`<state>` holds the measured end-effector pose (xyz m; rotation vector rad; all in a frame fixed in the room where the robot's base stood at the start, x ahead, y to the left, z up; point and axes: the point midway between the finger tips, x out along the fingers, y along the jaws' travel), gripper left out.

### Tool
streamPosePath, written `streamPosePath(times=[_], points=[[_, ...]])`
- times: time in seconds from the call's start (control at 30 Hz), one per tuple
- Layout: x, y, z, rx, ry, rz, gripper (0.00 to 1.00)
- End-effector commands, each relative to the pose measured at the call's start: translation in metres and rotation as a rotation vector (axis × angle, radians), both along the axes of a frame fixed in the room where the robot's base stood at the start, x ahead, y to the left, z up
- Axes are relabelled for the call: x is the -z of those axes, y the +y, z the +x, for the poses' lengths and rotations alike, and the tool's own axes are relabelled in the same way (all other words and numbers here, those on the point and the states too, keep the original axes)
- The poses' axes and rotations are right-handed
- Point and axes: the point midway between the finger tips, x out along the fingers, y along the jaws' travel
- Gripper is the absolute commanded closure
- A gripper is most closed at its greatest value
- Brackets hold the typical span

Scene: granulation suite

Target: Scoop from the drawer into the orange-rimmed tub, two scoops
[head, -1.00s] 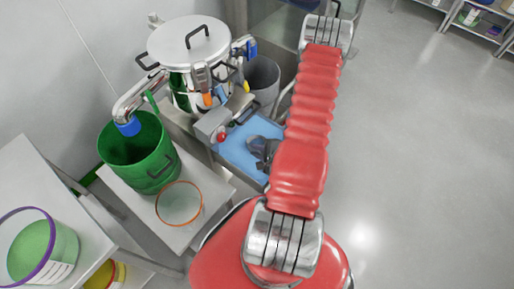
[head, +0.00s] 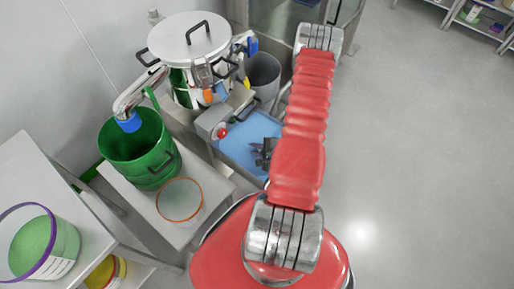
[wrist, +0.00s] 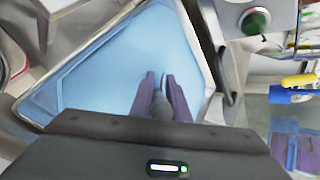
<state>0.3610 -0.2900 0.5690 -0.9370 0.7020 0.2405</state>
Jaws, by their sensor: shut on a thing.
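The drawer (head: 240,146) stands pulled out in the head view, its inside pale blue. It also fills much of the wrist view (wrist: 65,92); I cannot tell powder from bare floor. My gripper (head: 266,150) is over its right part, partly hidden by my red arm. In the wrist view my gripper (wrist: 160,82) is shut on a grey handle, which I take for the scoop (wrist: 161,107); its bowl and load are not clear. The orange-rimmed tub (head: 180,218) stands on a pale bench left of and nearer than the drawer. Its inside looks pale and its contents are unclear.
A green bucket (head: 160,165) stands close behind the tub. A lidded steel vessel (head: 190,42) and a grey bin (head: 263,72) stand behind the drawer. A purple-rimmed tub (head: 65,247) is at the far left. Open floor (head: 420,150) lies to the right.

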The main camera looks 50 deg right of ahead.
Motion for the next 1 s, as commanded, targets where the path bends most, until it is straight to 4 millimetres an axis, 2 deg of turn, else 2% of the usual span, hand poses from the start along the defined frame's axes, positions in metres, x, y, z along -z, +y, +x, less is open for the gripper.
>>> streamPosePath(times=[0.5, 1.0], points=[[0.000, -0.016, 0.021, 0.000, -0.002, -0.002, 1.00], [-0.024, -0.012, 0.015, 0.002, -0.001, -0.001, 1.00]])
